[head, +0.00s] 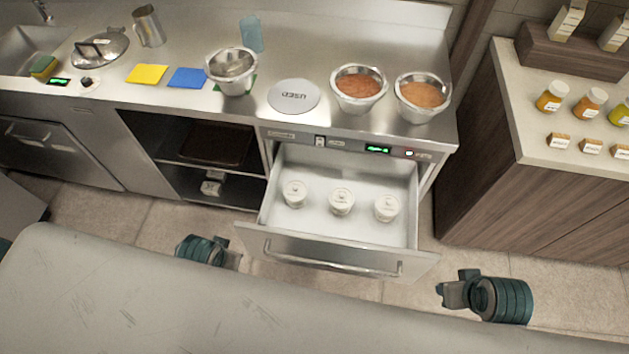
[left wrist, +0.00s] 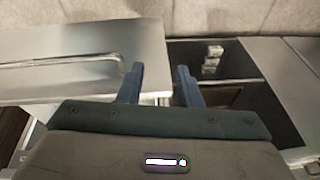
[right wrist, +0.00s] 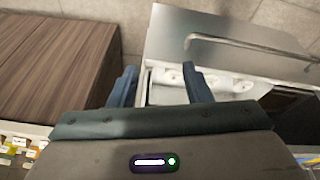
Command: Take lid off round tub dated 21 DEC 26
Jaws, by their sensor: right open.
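Three round white lidded tubs stand in a row in the open drawer (head: 320,222): a left tub (head: 294,193), a middle tub (head: 341,201) and a right tub (head: 386,208). Their lids are on and carry small markings. I cannot read any date, so I cannot tell which is 21 DEC 26. My left gripper (head: 238,259) is in front of the drawer's left end, empty, its fingers apart in the left wrist view (left wrist: 160,85). My right gripper (head: 444,293) is right of the drawer front, open and empty in the right wrist view (right wrist: 160,85).
The drawer's long handle (head: 330,262) sticks out toward me. On the counter above are a round plate marked USED (head: 293,96), two pans of orange-red food (head: 358,88) and an empty-looking steel pan (head: 232,70). A wooden side cabinet (head: 490,190) stands at right.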

